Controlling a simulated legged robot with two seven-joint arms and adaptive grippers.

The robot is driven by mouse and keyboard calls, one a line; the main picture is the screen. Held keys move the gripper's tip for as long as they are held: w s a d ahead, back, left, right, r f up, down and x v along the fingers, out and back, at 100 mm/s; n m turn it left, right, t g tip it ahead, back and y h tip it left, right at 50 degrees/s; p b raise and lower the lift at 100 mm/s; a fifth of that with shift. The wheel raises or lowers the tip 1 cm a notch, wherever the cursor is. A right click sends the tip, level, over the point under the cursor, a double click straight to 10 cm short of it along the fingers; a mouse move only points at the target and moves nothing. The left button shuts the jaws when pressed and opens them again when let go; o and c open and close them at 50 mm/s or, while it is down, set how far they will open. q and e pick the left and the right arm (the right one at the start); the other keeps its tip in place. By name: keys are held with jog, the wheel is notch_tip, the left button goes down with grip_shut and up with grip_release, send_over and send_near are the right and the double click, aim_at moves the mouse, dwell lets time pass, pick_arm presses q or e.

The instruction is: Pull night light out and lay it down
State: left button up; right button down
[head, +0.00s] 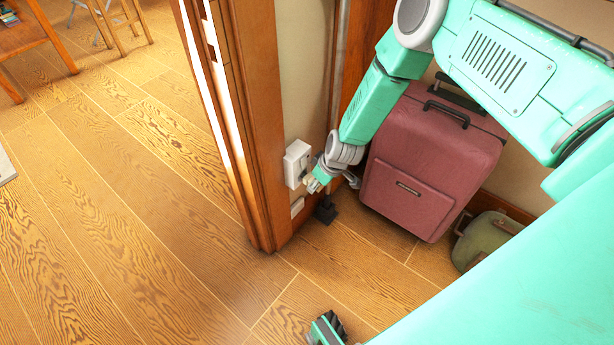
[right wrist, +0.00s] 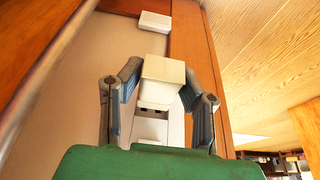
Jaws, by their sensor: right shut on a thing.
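My right gripper (head: 313,186) is low at the wall by the wooden door frame, next to a white wall box (head: 297,163). In the right wrist view, its two fingers (right wrist: 158,92) are closed on opposite sides of a small white block, the night light (right wrist: 163,69). A white plate with dark slots (right wrist: 150,128) shows just beyond the night light in that view. I cannot tell whether the night light still touches it. My left gripper is not in view.
A red suitcase (head: 425,165) stands close to the right of my right arm, with a green bag (head: 484,240) beside it. A small dark object (head: 325,211) is on the floor below the gripper. Open wooden floor (head: 130,230) lies left of the door frame (head: 247,110).

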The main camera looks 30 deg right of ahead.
jog(key=shift+s+d+p, duration=0.35)
jog(key=shift+s, duration=0.5)
jog(key=shift+s+d+p, duration=0.3)
jog(key=shift+s+p, duration=0.05)
jog(key=shift+s, duration=0.5)
